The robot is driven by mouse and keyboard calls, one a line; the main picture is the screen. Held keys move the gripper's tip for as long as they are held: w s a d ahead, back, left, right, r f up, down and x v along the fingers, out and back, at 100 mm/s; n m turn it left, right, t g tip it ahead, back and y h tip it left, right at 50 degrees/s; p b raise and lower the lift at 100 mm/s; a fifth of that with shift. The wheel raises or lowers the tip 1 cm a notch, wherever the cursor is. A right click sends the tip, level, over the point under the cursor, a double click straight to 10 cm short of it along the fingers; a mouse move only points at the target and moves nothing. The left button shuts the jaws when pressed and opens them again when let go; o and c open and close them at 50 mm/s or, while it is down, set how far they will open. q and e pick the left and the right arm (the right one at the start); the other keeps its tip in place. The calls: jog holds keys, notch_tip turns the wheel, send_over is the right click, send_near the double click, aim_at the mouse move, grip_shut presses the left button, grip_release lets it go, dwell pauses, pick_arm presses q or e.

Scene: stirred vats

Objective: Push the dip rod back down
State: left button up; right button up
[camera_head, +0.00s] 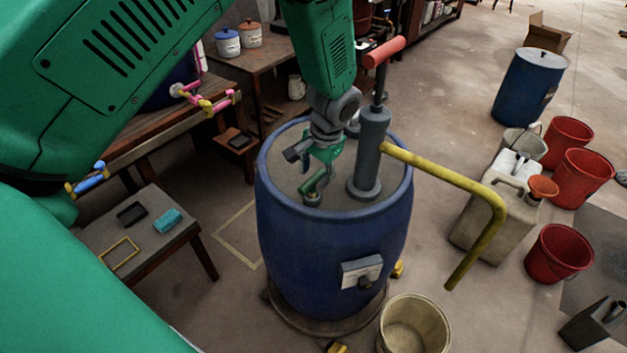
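A blue vat (333,245) stands in the middle with a grey top. My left gripper (316,178) points down over the left half of that top, its green fingers close to a small grey fitting (313,199) there. The fitting may be the dip rod's top or its port; the fingers hide most of it, and no rod shows clearly. Whether the fingers are apart, or touch the fitting, I cannot tell. A grey hand pump (371,150) with a red handle (384,52) stands upright on the same top, right of the gripper. My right gripper is not in view.
The pump's yellow spout (450,178) sticks out to the right. A beige bucket (414,325) stands in front. A beige canister (487,222) and red buckets (559,252) stand at right. A low table (160,250) stands at left.

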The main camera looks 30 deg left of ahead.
pick_arm(q)
notch_tip(320, 180, up, 8)
jog(key=d, duration=0.1)
jog(key=shift+d, duration=0.25)
jog(key=shift+s, duration=0.1)
dwell(0.3)
